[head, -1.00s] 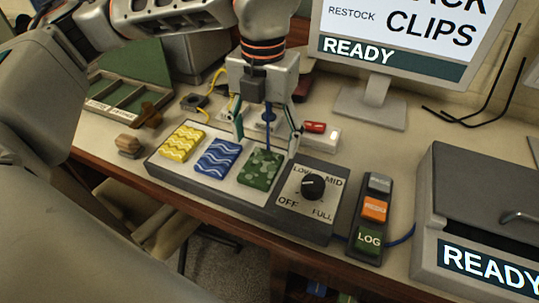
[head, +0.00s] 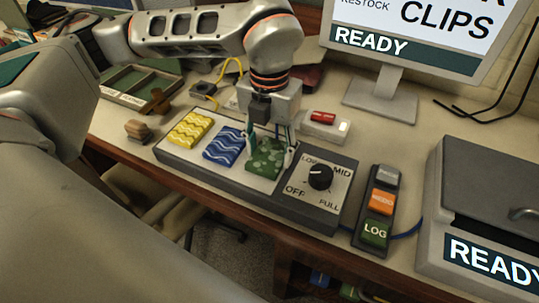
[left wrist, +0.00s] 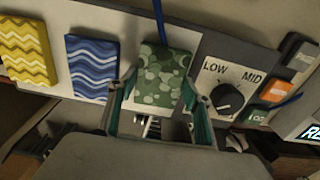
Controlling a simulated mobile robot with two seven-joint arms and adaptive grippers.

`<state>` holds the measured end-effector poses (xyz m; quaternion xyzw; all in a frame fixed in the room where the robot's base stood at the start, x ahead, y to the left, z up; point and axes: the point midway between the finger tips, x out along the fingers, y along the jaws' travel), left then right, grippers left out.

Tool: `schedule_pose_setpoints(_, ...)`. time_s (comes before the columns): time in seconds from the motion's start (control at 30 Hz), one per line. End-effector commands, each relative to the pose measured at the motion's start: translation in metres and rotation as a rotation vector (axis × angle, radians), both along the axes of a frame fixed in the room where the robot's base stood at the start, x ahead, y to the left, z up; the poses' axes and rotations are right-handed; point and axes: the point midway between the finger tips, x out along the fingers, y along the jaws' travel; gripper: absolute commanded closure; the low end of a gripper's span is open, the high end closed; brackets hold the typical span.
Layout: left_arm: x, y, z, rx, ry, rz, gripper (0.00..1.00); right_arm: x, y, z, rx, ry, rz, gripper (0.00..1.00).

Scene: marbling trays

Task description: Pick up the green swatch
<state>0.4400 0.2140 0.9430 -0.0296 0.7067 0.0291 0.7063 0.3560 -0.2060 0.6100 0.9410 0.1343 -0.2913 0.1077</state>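The green swatch (head: 265,163), with pale round blotches, lies at the right end of a row of three swatches on a pale panel. It also shows in the left wrist view (left wrist: 160,72). My left gripper (head: 269,152) is down over it, with one finger on each side. In the left wrist view the fingers (left wrist: 157,88) stand apart at the swatch's left and right edges. I cannot tell whether they touch it. The gripper hides part of the swatch in the head view. My right gripper is not in view.
Left of it lie a blue wavy swatch (head: 225,147) and a yellow zigzag swatch (head: 190,129). A black dial (head: 320,177) is close on the right. Beyond it are a button box (head: 379,205) and a grey case (head: 480,200). A monitor (head: 415,35) stands behind.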

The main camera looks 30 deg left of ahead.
Motion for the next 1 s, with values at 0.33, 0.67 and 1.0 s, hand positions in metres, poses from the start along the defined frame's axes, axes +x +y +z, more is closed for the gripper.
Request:
schedule_pose_setpoints(0.33,0.0,0.0,0.0,0.001,0.0,0.001,0.72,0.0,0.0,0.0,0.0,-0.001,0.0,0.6)
schedule_pose_setpoints(0.67,0.001,0.0,0.025,0.0,-0.004,0.001,0.72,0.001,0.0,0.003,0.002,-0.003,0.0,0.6)
schedule_pose_setpoints(1.0,0.002,0.0,0.112,0.0,-0.009,0.002,0.72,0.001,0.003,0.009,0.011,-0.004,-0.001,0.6)
